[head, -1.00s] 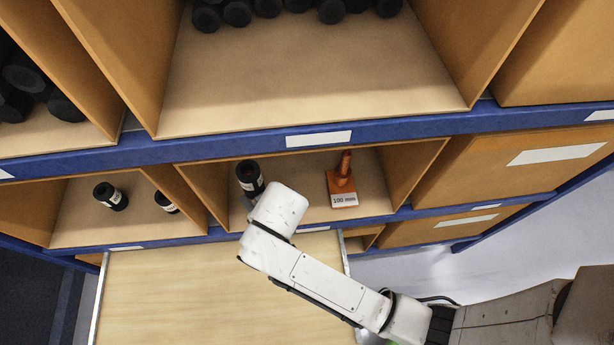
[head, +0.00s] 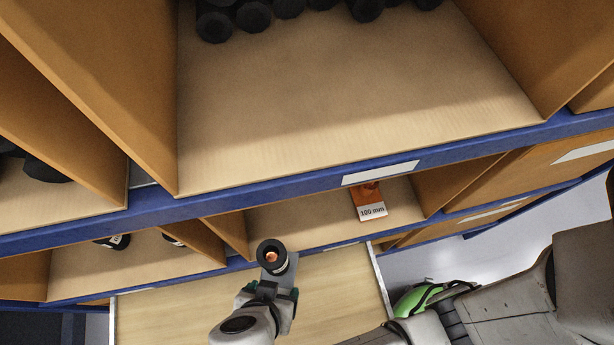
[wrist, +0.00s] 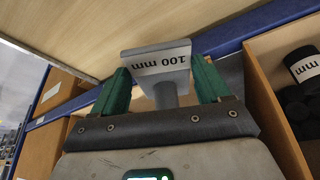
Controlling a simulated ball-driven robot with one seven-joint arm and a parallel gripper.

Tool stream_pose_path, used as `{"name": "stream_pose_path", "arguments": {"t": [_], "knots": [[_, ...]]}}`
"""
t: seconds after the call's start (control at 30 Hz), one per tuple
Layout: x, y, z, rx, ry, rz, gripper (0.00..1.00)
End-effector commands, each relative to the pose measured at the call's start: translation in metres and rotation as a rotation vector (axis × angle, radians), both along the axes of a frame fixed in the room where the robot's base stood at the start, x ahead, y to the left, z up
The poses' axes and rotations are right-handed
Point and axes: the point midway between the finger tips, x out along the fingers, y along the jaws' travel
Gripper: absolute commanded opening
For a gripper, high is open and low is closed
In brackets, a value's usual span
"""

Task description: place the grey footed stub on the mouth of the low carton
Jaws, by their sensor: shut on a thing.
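My gripper (wrist: 166,90) is shut on the grey footed stub (wrist: 168,82), its green fingers either side of it. The stub's flat foot carries a "100 mm" label, upside down in the wrist view. In the head view, my gripper (head: 273,291) holds the grey piece (head: 271,274) near the front of the lower shelf. A black cylinder with a copper-coloured centre (head: 272,254) shows right beside the grey piece; I cannot tell whether they touch. I cannot pick out the low carton for certain in either view.
An orange piece labelled "100 mm" (head: 370,203) stands in the lower shelf bay. The blue shelf edge (head: 300,187) runs above it. Black rolls (head: 253,17) fill the upper bay's back. A pale board (head: 165,315) lies below. A labelled black cylinder (wrist: 304,66) shows at right.

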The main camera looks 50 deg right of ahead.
Motion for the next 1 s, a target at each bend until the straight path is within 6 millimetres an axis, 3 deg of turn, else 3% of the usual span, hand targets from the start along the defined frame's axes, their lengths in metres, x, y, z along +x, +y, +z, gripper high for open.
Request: {"name": "stream_pose_path", "arguments": {"t": [0.7,1.0], "knots": [[0.081,-0.134,0.002,0.0,-0.002,-0.009,0.4],[0.092,-0.152,-0.006,-0.001,0.001,-0.003,0.4]]}}
